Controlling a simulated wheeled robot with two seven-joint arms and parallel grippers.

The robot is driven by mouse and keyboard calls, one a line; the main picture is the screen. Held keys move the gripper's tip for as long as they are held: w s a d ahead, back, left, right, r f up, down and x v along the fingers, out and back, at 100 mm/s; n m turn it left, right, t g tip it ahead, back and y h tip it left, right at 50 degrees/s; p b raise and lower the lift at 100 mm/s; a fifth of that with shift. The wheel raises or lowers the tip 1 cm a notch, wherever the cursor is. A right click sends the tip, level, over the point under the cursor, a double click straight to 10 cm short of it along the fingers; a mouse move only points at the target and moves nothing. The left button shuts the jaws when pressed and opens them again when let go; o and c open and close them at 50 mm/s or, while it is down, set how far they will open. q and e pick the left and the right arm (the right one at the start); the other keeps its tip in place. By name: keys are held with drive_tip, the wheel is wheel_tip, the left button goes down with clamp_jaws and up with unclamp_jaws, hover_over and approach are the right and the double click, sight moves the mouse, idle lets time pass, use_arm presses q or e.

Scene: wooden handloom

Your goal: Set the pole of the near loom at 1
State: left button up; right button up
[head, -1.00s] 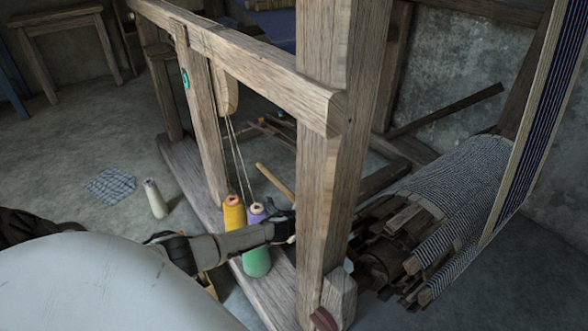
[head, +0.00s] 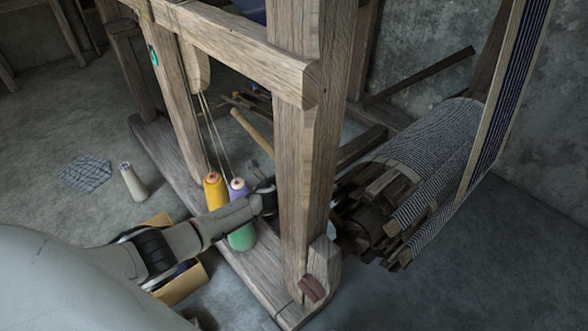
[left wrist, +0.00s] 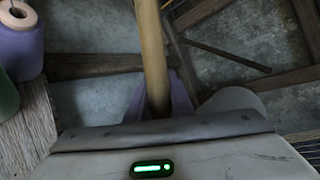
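The near loom's pole (head: 252,130) is a light wooden rod. In the head view it slants down to the right, and its lower right end is hidden behind the thick upright post (head: 306,150). In the left wrist view the pole (left wrist: 152,50) comes down from the top edge toward my left gripper (left wrist: 160,100), with a purple-grey finger showing on each side. In the head view my left gripper (head: 264,180) is beside the post, below the pole. Its fingers look apart; contact with the pole cannot be told. My right gripper is not in view.
Yellow (head: 213,192), purple (head: 236,190) and green (head: 241,238) thread cones stand on the loom's base beam (head: 160,150), close to my left forearm. A striped cloth roll (head: 425,140) is right of the post.

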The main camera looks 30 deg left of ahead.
use_arm(q)
drive_tip(key=o, duration=0.4)
